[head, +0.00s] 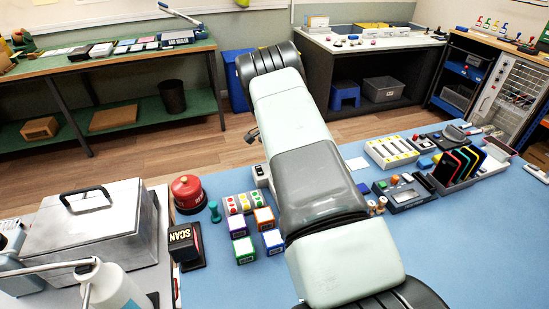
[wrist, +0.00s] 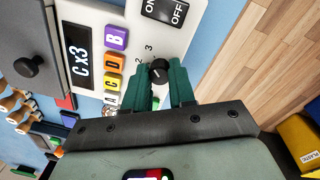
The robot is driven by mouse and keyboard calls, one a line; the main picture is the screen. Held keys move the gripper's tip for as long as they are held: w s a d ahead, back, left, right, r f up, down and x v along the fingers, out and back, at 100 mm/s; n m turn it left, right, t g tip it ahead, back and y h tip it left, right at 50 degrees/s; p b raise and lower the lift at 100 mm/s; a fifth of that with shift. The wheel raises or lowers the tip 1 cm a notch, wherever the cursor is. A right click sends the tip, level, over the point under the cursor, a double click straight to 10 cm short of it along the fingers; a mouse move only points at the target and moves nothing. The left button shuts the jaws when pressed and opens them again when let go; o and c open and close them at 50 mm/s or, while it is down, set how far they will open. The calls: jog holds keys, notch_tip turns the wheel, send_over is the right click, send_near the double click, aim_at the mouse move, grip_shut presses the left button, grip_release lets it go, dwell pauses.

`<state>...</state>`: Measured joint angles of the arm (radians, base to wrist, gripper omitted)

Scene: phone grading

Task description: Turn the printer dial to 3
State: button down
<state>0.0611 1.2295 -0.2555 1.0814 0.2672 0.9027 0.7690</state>
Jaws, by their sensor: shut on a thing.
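The printer (wrist: 185,32) shows in the wrist view as a pale panel, turned sideways in the picture. Its small black dial (wrist: 158,70) has the digits 2 and 3 printed beside it. A dark display (wrist: 77,56) on the panel reads "Cx3". My gripper (wrist: 159,80) has its two green fingers on either side of the dial and is shut on it. The fingers hide part of the dial's surround, and I cannot tell exactly where its mark points. In the head view my arm hides the gripper and the dial.
Beside the dial are coloured letter buttons (wrist: 116,38) and an ON/OFF switch (wrist: 165,10). In the head view, coloured blocks (head: 243,250) and a SCAN box (head: 186,243) stand left of my arm, and a phone rack (head: 462,165) stands right. The blue table (head: 470,250) is clear at front right.

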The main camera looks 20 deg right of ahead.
dwell(0.5)
jog(key=c, duration=0.9)
grip_release()
jog(key=shift+c, duration=0.2)
notch_tip(320, 180, up, 11)
jog(key=shift+w+a, duration=0.15)
jog(key=shift+w, duration=0.1)
jog(key=shift+f, duration=0.1)
